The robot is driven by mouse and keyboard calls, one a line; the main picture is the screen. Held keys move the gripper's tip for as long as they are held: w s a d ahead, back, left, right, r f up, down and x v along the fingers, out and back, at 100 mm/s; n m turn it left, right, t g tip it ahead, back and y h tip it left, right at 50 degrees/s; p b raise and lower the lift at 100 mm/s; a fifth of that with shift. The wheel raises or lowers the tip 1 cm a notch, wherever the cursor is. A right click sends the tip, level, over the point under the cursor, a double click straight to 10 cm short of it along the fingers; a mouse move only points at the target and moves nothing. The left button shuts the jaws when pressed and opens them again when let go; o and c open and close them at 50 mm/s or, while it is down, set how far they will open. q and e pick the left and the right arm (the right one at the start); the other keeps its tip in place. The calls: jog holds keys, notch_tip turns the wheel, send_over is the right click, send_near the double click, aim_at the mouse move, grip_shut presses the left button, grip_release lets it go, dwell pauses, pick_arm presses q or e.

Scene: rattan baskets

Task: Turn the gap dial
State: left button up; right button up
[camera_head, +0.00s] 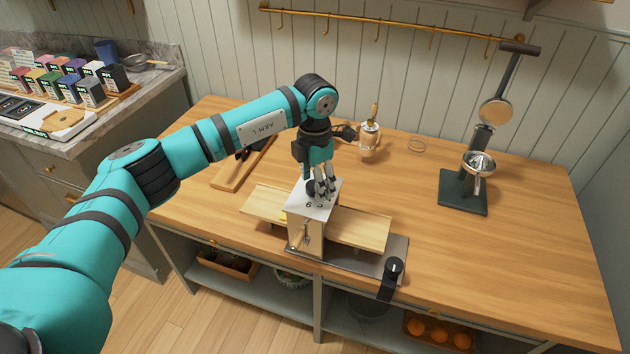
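A pale metal roller machine (307,232) stands on a grey base plate near the front of the wooden counter. Its top face carries printed numbers, of which a "6" is readable. A dark round dial (311,188) sits on that top face, partly hidden by my fingers. My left gripper (321,192) points down from above, with its fingertips at the dial. I cannot tell whether the fingers touch or grip it. My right gripper is not in view.
Wooden boards (362,231) extend from both sides of the machine. A black clamp knob (394,267) stands at the base plate's front right. A tall dark press (465,190) stands at right, a bottle (369,139) behind. The counter between machine and press is clear.

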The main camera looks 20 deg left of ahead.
pick_arm(q)
notch_tip(320, 180, up, 12)
dwell(0.6)
dwell(0.4)
